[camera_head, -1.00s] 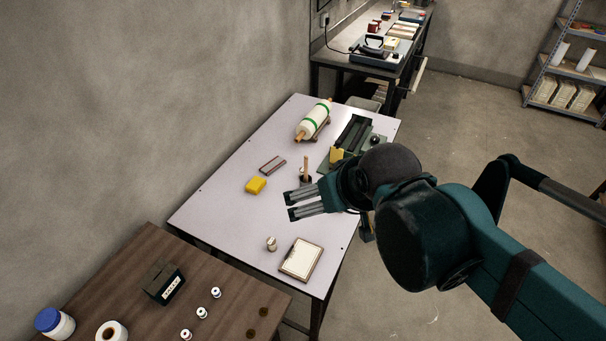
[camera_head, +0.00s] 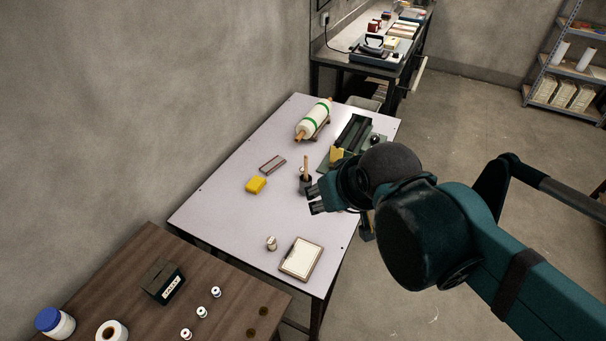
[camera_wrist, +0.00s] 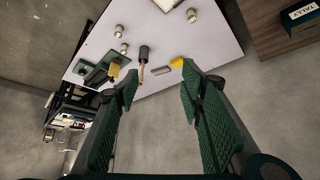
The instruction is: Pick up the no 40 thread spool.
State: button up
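A pale spool-like piece (camera_head: 271,243) stands on the white table (camera_head: 225,215). My gripper (camera_head: 314,200) is above the white table's right side, well away from the wooden table's spools. In the wrist view its two fingers (camera_wrist: 160,90) are apart with nothing between them.
The pot is close to my gripper.

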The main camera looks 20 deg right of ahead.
jog(key=w+d+r+m+g, duration=0.2)
jog(key=w+r+m, duration=0.4)
jog(key=w+r, duration=0.65)
jog(key=w+d+r+m+g, duration=0.2)
jog(key=w+m, duration=0.3)
jog(key=w, duration=0.9)
jog(key=w+d+f+m+g+b, duration=0.1)
jog(key=w+d+f+m, duration=0.15)
jog(key=w, duration=0.45)
jog(key=w+d+f+m+g, duration=0.15)
jog(key=w+f+m, duration=0.25)
jog(key=w, duration=0.4)
jog(key=w+d+f+m+g+b, duration=0.1)
jog(key=w+d+f+m, duration=0.15)
jog(key=w, duration=0.45)
jog(key=f, duration=3.7)
jog(key=shift+w+a+f, duration=0.1)
jog(key=shift+a+f, duration=0.1)
jog(key=shift+f, duration=0.55)
jog(key=shift+f, duration=1.25)
